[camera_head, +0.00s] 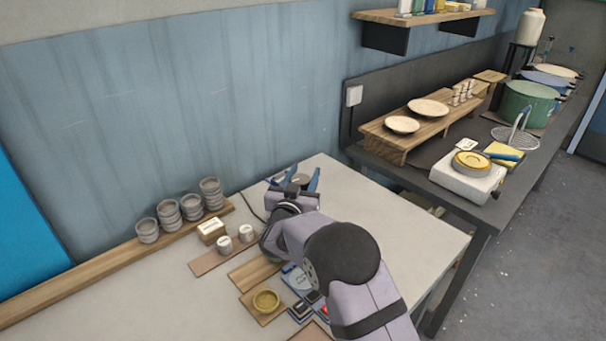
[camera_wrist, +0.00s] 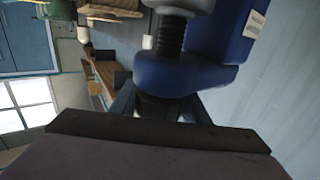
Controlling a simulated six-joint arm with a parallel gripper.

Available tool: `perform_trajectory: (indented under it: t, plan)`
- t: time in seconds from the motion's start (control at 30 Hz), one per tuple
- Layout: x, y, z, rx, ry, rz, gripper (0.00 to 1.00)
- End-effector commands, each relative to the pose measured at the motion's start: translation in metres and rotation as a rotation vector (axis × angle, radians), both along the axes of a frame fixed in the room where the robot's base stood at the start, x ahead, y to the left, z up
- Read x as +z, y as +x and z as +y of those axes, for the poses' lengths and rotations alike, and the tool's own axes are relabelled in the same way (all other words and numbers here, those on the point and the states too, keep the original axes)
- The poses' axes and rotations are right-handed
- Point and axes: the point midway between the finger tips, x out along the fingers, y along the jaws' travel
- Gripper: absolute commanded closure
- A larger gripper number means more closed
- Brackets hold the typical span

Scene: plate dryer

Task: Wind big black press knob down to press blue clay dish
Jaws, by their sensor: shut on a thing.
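In the wrist view, the blue press body (camera_wrist: 215,70) fills the upper middle, with a black threaded screw (camera_wrist: 170,36) passing through its collar. A grey round part (camera_wrist: 178,5) sits at the screw's far end. The black knob (camera_wrist: 158,104) is at the near end, partly hidden behind my wrist's dark edge. My gripper (camera_wrist: 162,112) has one finger on each side of it and is shut on it. In the head view, my gripper (camera_head: 295,181) is above the far part of the white table, and my arm hides most of the press. I cannot make out the blue clay dish.
A yellow dish (camera_head: 265,300) sits on a wooden board left of my arm. Two small cups (camera_head: 225,245) and stacked grey bowls (camera_head: 169,212) stand farther left. A dark counter (camera_head: 405,178) holds plates, pots and a scale. The table's right side (camera_head: 415,235) is clear.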

Motion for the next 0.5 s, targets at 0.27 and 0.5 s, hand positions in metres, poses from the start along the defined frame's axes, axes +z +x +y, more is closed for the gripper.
perform_trajectory:
  t: [0.27, 0.5]
  plan:
    - [0.0023, 0.0002, -0.0004, -0.002, 0.000, -0.005, 0.54]
    - [0.0011, 0.0000, -0.0003, -0.001, 0.000, -0.003, 0.40]
